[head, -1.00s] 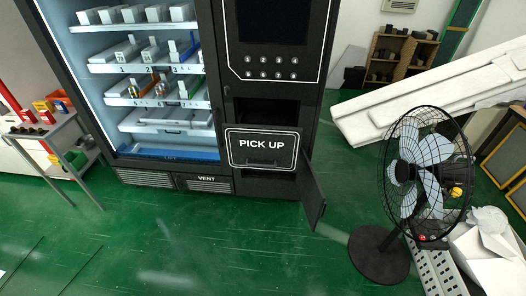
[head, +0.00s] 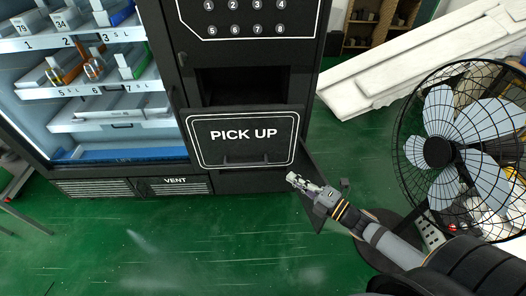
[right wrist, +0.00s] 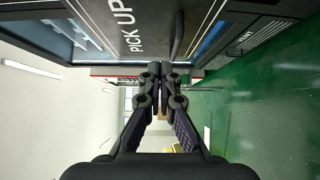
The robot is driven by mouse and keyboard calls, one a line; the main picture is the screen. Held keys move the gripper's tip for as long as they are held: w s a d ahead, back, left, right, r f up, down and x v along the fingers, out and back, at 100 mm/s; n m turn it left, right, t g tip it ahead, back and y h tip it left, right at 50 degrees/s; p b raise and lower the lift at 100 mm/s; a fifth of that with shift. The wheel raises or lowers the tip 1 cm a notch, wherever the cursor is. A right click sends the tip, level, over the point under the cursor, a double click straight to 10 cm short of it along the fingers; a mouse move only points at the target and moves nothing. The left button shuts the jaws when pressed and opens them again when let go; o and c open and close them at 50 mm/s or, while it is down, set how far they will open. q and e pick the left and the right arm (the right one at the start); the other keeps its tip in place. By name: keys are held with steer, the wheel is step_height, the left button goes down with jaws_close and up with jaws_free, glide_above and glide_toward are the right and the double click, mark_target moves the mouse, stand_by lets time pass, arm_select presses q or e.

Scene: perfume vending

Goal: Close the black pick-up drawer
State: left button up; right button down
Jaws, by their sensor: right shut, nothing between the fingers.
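The black pick-up drawer (head: 205,155) is in the lower part of the vending machine, with a white outline and "PICK UP" on its front. A dark opening shows above it; how far the drawer stands out is hard to tell. Its bar handle (right wrist: 177,36) shows in the right wrist view, where the front runs across the top. My right gripper (head: 293,178) is shut and empty, just off the drawer's lower right corner in the head view. Its fingertips meet in the right wrist view (right wrist: 161,70), with no visible contact with the drawer. My left gripper is out of view.
A narrow dark flap (head: 310,155) stands swung out at the machine's right, partly behind my right gripper. A standing fan (head: 455,150) is at the right, near my right arm. White slabs (head: 400,65) lean behind it. The green floor (head: 190,245) in front is clear.

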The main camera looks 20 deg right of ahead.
steer(key=b+x, duration=0.3)
steer(key=b, duration=0.1)
steer(key=p, duration=0.2)
glide_toward(261, 148)
steer(key=a, duration=0.4)
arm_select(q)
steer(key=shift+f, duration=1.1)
arm_select(e)
steer(key=shift+w+d+r, duration=0.1)
steer(key=shift+w+d, duration=0.1)
steer(key=shift+w, duration=0.65)
steer(key=shift+w+d+f, duration=0.1)
steer(key=shift+w+d, duration=0.1)
steer(key=shift+w, duration=0.65)
steer(key=shift+w+d+r, duration=0.1)
steer(key=shift+w+d, duration=0.05)
steer(key=shift+w, duration=0.65)
